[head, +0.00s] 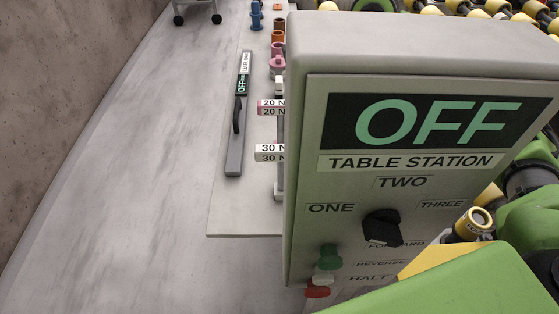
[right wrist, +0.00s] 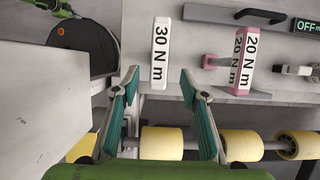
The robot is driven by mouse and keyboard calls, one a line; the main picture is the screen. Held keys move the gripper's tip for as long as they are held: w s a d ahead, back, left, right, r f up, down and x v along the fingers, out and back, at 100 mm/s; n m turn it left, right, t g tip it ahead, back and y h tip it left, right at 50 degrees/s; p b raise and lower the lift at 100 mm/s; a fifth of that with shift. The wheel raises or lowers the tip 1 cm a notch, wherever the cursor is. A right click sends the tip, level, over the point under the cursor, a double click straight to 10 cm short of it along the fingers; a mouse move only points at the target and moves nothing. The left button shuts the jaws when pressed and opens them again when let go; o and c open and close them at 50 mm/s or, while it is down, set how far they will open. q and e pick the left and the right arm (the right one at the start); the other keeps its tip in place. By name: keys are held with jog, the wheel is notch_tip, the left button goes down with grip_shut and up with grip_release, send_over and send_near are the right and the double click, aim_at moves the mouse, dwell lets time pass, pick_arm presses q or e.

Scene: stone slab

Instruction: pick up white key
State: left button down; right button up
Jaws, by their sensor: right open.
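The white key labelled 30 N m (right wrist: 161,48) lies at the edge of a pale slab in the right wrist view. Its labelled white block also shows in the head view (head: 268,148), partly hidden behind the control box. My right gripper (right wrist: 159,78) is open and empty, with its teal-padded fingers on either side of the key's line. The block is just beyond the fingertips, and I see no contact. My left gripper is in neither view.
The grey OFF control box (head: 305,200) blocks much of the head view. A pink key labelled 20 N m (right wrist: 248,60) lies right of the white one. A grey level bar (head: 236,150) lies on the slab (head: 226,210). Yellow rollers (right wrist: 168,143) run below the slab's edge.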

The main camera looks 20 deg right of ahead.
aim_at(282, 154)
jog(key=x, duration=0.4)
jog(key=shift+a, duration=0.15)
jog(key=shift+w+a+f+p, duration=0.2)
jog(key=shift+f+p, duration=0.1)
jog(key=shift+f, duration=0.15)
jog(key=p+x, duration=0.1)
jog(key=x, duration=0.3)
jog(key=shift+a+f, duration=0.25)
grip_shut()
